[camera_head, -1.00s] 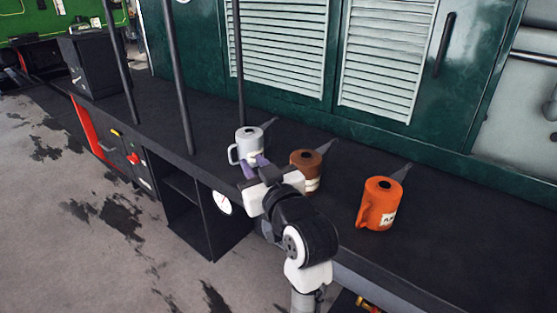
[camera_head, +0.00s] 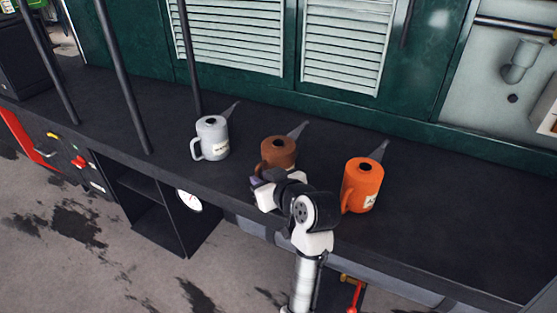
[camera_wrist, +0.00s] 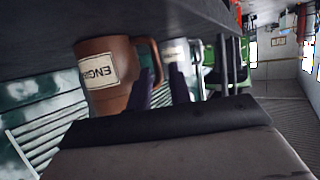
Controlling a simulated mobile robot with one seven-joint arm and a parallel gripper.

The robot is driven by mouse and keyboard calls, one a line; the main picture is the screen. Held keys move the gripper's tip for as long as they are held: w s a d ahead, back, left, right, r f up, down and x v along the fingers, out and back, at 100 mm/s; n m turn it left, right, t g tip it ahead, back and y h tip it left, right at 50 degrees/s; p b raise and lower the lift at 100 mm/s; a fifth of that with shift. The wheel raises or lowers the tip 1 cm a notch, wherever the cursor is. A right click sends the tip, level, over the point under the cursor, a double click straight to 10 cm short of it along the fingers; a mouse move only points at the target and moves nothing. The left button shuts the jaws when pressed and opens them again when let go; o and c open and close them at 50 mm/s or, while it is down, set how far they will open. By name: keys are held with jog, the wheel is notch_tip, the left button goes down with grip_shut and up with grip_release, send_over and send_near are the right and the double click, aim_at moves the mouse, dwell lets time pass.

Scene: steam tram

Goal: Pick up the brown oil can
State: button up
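The brown oil can (camera_head: 279,150) stands upright on the dark running board, between the white and the orange can. In the wrist view the brown can (camera_wrist: 108,72) fills the left side, with a partly readable label and its handle towards the fingers. My gripper (camera_head: 257,182) is at the near left side of the brown can, by its handle. In the wrist view my gripper's (camera_wrist: 160,84) two purple fingers are apart, with a gap between them. The left finger overlaps the handle area; I cannot tell if it touches. My gripper partly hides the can's lower part in the head view.
The white can (camera_head: 212,138) stands to the left and the orange can (camera_head: 362,186) close on the right. Dark upright poles (camera_head: 122,75) rise on the left. The green louvred wall (camera_head: 345,45) is behind. The running board is clear at far right.

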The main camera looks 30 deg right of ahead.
aim_at(258, 174)
jog(key=shift+p+x, duration=1.1)
jog(key=shift+x, duration=1.8)
jog(key=shift+w+d+r, duration=0.1)
jog(key=shift+d+r, duration=0.05)
grip_shut()
